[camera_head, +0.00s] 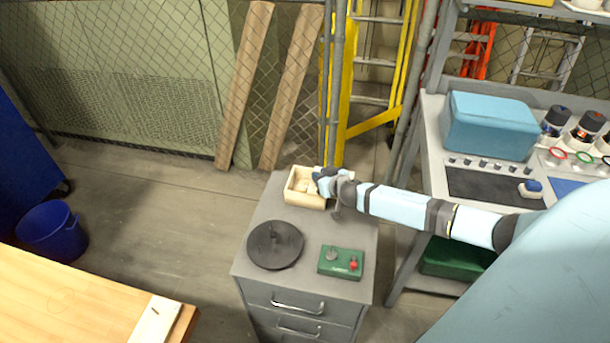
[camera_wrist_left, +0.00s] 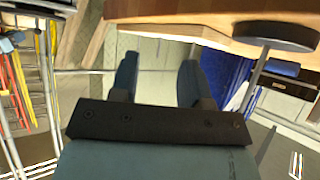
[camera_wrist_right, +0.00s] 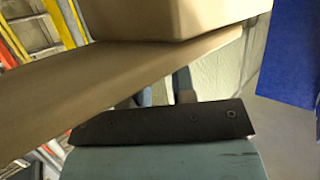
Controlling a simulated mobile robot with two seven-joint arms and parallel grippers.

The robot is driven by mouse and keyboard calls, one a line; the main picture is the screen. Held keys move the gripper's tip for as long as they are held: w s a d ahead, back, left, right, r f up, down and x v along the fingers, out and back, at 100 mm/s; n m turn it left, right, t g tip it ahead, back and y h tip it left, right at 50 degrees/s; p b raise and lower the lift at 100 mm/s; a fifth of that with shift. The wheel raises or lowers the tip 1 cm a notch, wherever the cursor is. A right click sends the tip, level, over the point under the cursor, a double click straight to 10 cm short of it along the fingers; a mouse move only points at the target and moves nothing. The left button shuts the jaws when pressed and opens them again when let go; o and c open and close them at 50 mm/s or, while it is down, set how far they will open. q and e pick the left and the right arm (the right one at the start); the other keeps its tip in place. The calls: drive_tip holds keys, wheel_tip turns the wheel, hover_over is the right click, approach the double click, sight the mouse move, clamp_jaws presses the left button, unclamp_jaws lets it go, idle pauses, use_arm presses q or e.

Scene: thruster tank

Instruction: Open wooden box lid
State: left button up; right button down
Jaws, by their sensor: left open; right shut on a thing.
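The pale wooden box (camera_head: 290,195) stands at the back of the grey cabinet top, and its inside shows from above. My right gripper (camera_head: 323,180) is at the box's right side. In the right wrist view a tan wooden slab, apparently the lid (camera_wrist_right: 90,92), crosses in front of my right fingers (camera_wrist_right: 165,85) and hides their tips. The gripper is shut on it. A tan block, seemingly the box body (camera_wrist_right: 165,18), fills the top of that view. My left gripper (camera_wrist_left: 158,75) is open and empty, and shows only in the left wrist view.
On the cabinet top (camera_head: 310,229) lie a dark round disc (camera_head: 275,245) and a green control box (camera_head: 340,262). A shelf with a blue case (camera_head: 490,125) stands at right. A wooden table (camera_head: 75,305) and blue bucket (camera_head: 52,232) are at left.

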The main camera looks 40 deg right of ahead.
drive_tip(key=s+d, duration=0.2)
drive_tip(key=s, duration=0.1)
drive_tip(key=shift+s+d, duration=0.25)
drive_tip(key=shift+d, duration=0.15)
drive_tip(key=c, duration=1)
unclamp_jaws()
drive_tip(key=v, duration=1.3)
drive_tip(key=shift+s+r, duration=0.1)
drive_tip(key=shift+s, duration=0.25)
